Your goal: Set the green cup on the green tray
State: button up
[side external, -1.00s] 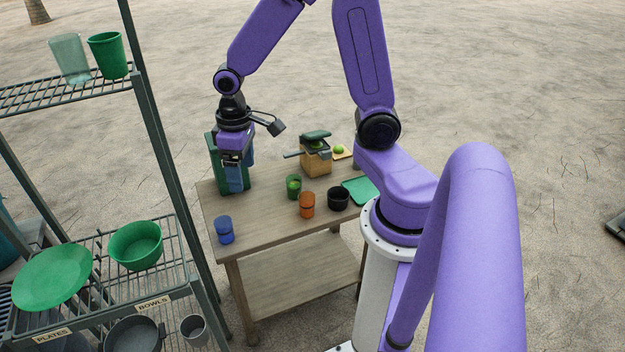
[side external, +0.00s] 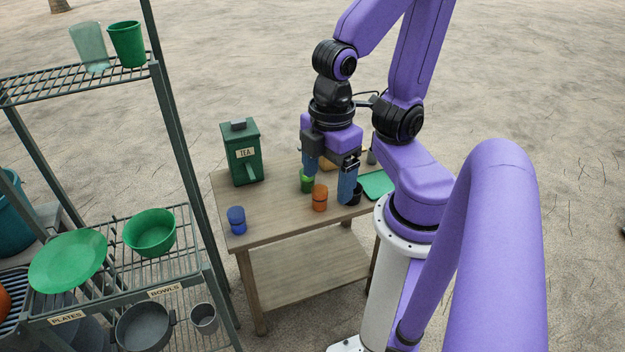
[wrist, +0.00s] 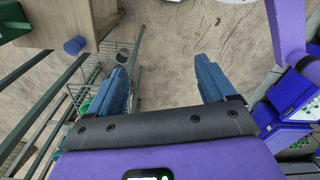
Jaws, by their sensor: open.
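The green cup (side external: 307,184) stands on the wooden table in the side view, partly covered by one finger of my gripper. The green tray (side external: 378,185) lies flat at the table's right end, beside my arm's base. My gripper (side external: 328,190) is over the table, its blue fingers apart. One finger appears in front of the green cup and the other in front of the black cup; I cannot tell their exact height or depth. In the wrist view my open gripper (wrist: 164,57) has only sandy ground between its fingers; the cup and tray are not recognisable there.
An orange cup (side external: 320,198), a black cup (side external: 356,192) and a blue cup (side external: 237,220) stand on the table (side external: 275,215). A green tea box (side external: 241,155) is at the back left. A shelf rack (side external: 183,130) with another green cup (side external: 128,44) stands left.

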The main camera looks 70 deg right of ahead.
jog(key=w+d+f+g+h, duration=0.1)
jog(key=w+d+f+h, duration=0.2)
jog(key=w, duration=0.5)
jog(key=w+f+h, duration=0.2)
jog(key=w+f, duration=0.2)
jog(key=w, duration=0.3)
jog(key=w+d+f+g+h, duration=0.1)
jog(key=w+d+f+h, duration=0.2)
jog(key=w, duration=0.5)
jog(key=n+g+h, duration=0.1)
jog(key=g+h, duration=0.2)
jog(key=h, duration=0.2)
send_near(302, 177)
jog(key=x, duration=0.7)
jog(key=shift+d+r, duration=0.15)
jog(key=shift+d, duration=0.05)
jog(key=shift+f+x, duration=0.2)
jog(key=shift+x, duration=2.6)
jog(key=shift+a, duration=0.1)
jog(key=shift+c, duration=0.3)
